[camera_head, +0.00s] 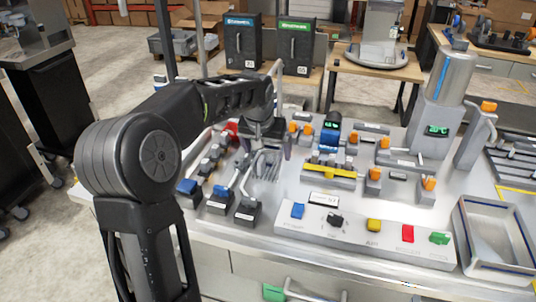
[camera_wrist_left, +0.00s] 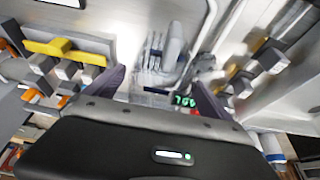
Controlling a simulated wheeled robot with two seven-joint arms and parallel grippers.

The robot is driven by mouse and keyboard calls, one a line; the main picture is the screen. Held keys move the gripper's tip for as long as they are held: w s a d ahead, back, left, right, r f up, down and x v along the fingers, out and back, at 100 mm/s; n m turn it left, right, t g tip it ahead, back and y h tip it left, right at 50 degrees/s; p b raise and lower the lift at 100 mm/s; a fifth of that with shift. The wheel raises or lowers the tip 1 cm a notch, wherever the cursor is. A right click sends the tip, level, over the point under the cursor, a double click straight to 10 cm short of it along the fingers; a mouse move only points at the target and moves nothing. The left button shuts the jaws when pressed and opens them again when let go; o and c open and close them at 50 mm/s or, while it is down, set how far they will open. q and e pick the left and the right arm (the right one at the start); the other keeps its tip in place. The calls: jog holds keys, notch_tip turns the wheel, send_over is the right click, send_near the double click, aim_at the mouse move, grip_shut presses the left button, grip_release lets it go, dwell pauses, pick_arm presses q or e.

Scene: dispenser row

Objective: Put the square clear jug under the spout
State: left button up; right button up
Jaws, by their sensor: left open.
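My left gripper (camera_head: 265,148) hangs over the left part of the steel counter, its two dark fingers spread apart. In the left wrist view, the open gripper (camera_wrist_left: 160,88) shows a finger on each side, with a green lit display between them. A curved metal spout (camera_head: 245,172) rises from a dark block just in front of the gripper. A slotted grey grate (camera_head: 266,170) lies beneath the gripper. I cannot clearly make out the square clear jug in either view; the wrist view is blurred and the arm hides part of the counter. My right gripper is not in view.
A panel with several coloured knobs (camera_head: 365,232) runs along the front edge. A yellow-topped bar (camera_head: 330,170) and orange-handled valves stand to the right. A tall metal dispenser (camera_head: 444,95) stands at back right, and a shallow tray (camera_head: 468,222) is at front right.

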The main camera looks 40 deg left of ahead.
pick_arm(q)
jog(key=v, duration=0.9)
jog(key=shift+s+r, duration=0.1)
jog(key=shift+r, duration=0.05)
dwell(1.4)
